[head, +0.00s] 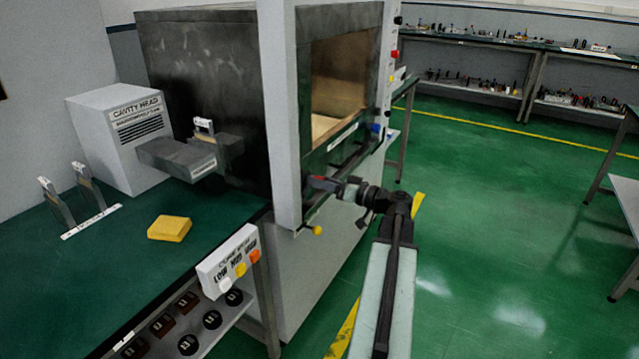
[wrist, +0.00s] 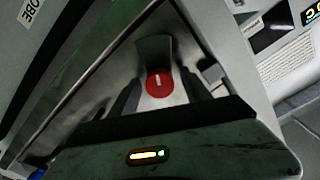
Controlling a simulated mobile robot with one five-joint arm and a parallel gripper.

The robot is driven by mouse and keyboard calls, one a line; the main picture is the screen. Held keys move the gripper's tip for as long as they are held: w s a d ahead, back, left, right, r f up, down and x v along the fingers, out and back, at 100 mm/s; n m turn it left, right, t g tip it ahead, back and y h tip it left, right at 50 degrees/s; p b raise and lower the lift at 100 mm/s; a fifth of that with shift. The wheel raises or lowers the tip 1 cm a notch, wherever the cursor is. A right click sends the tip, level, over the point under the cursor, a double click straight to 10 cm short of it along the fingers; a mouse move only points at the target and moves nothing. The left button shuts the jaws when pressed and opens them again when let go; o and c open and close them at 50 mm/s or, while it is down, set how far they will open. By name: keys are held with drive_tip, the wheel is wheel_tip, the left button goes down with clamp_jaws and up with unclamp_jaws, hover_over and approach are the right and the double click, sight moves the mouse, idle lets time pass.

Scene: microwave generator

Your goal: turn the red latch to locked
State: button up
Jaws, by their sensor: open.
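The red latch (wrist: 158,83) is a round red knob with a short white mark, set against a dark grey tapered piece on a pale metal surface in the wrist view. My gripper (head: 322,184) is at the front of the big oven-like cabinet, low by its opening, in the head view. In the wrist view its two dark fingers stand apart, one left and one right of the red knob. Whether they touch it cannot be told.
The cabinet (head: 200,80) has an open front with a lit cavity (head: 340,80). A green-topped bench (head: 110,270) at left holds a yellow block (head: 170,228) and a button box (head: 228,262). Green floor (head: 490,220) lies free at right.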

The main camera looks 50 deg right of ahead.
clamp_jaws()
drive_tip(key=shift+a, duration=0.15)
drive_tip(key=shift+m, duration=0.3)
drive_tip(key=m, duration=0.3)
drive_tip(key=shift+d, duration=0.2)
drive_tip(key=m, duration=0.5)
drive_tip(key=shift+f+m, duration=0.1)
drive_tip(key=shift+m, duration=0.3)
drive_tip(key=m, duration=0.4)
drive_tip(key=shift+f, duration=0.1)
drive_tip(key=shift+m, duration=2.2)
